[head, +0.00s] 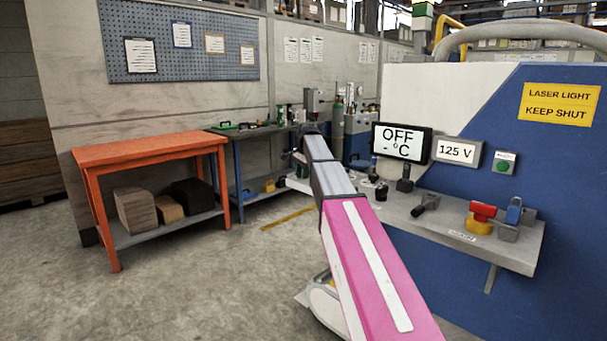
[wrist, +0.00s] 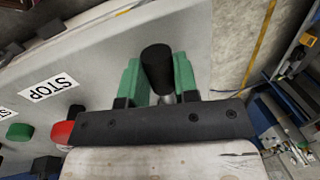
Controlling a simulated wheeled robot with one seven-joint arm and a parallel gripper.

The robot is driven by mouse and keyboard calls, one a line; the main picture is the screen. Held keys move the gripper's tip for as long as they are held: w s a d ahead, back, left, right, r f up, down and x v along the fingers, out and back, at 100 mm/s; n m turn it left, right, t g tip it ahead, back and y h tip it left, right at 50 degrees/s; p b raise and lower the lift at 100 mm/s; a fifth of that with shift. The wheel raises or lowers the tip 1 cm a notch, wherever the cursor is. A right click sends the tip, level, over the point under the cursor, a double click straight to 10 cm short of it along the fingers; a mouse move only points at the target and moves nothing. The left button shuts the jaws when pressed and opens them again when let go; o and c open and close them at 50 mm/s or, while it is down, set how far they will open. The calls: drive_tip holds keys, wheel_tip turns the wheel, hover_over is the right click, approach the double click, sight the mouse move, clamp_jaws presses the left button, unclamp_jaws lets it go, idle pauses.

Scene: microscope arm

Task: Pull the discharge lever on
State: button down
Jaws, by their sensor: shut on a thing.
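In the wrist view my gripper (wrist: 158,82) has its green fingers on either side of a black cylindrical lever handle (wrist: 157,66) and is shut on it. A short piece of bright metal shaft shows below the handle. The handle rises from a pale grey panel (wrist: 95,68); its base is hidden by my gripper. A STOP label (wrist: 48,88) lies left of it on the panel. In the head view my arm reaches to the far end of the grey shelf (head: 400,205); the gripper and the held handle cannot be made out there.
A red knob (wrist: 63,131) sits close left of my gripper, with a green button (wrist: 20,131) farther left. In the head view, a display (head: 402,142) reads OFF, a meter (head: 457,151) reads 125 V, and black levers (head: 426,203) stand on the shelf. An orange table (head: 150,148) stands left.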

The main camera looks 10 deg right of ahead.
drive_tip(key=w+m, duration=0.1)
drive_tip(key=m, duration=0.1)
drive_tip(key=w+a+m, duration=0.1)
drive_tip(key=w+m, duration=0.1)
drive_tip(key=shift+w+a+h, duration=0.1)
drive_tip(key=shift+h, duration=0.3)
drive_tip(key=w+m, duration=0.2)
drive_tip(key=m, duration=0.1)
drive_tip(key=shift+w+a+h, duration=0.1)
drive_tip(key=shift+w+h, duration=0.1)
drive_tip(key=shift+h, duration=0.1)
drive_tip(key=shift+w+m, duration=0.6)
drive_tip(key=shift+m, duration=0.4)
drive_tip(key=shift+w, duration=0.1)
drive_tip(key=c, duration=0.9)
unclamp_jaws()
drive_tip(key=shift+o, duration=0.2)
drive_tip(key=shift+r, duration=0.15)
wheel_tip(320, 180, up, 10)
drive_tip(key=s, duration=0.2)
drive_tip(key=shift+a+r, duration=0.15)
drive_tip(key=shift+r, duration=0.05)
drive_tip(key=shift+s, duration=0.1)
